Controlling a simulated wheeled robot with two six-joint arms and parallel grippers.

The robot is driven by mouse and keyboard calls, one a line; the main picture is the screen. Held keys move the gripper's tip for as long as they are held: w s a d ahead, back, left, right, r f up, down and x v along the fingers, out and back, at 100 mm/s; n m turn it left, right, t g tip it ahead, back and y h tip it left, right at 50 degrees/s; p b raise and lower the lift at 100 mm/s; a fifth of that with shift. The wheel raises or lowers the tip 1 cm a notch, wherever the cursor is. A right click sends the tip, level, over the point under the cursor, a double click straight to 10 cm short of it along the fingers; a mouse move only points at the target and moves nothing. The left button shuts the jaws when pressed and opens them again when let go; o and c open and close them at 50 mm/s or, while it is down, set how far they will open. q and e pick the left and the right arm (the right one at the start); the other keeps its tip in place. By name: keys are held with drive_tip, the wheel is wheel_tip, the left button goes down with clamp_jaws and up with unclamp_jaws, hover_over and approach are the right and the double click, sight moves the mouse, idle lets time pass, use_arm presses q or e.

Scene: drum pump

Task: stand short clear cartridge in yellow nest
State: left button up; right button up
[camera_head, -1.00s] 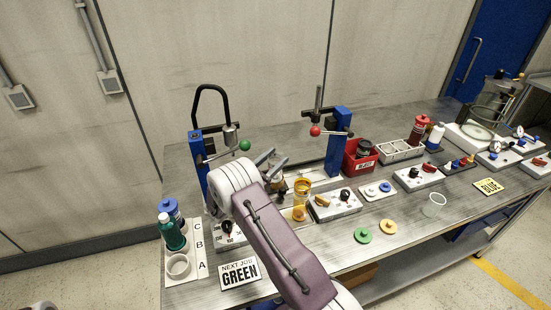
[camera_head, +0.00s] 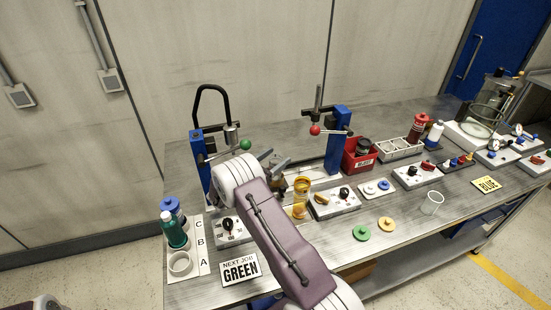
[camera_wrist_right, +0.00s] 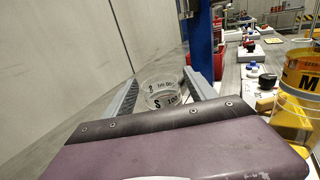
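The short clear cartridge (camera_wrist_right: 163,90) shows in the right wrist view as a low clear ring with a black S. It sits between the two fingers of my right gripper (camera_wrist_right: 161,76), which appear to touch its sides. In the head view my right gripper (camera_head: 273,161) is over the bench between two blue posts; I cannot make out the cartridge there. The cylinder, marked M, also shows in the right wrist view (camera_wrist_right: 303,72). My left gripper is out of view.
Blue posts (camera_head: 337,140) and (camera_head: 199,165) stand behind and beside the arm. A white block with a black knob (camera_head: 343,199) is right of the yellow piece. A clear cup (camera_head: 432,203) stands farther right.

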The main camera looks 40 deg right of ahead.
drive_tip(key=shift+r, duration=0.1)
drive_tip(key=shift+a, duration=0.3)
drive_tip(key=v, duration=0.7)
drive_tip(key=shift+s+r+b, duration=0.1)
drive_tip(key=shift+b, duration=0.3)
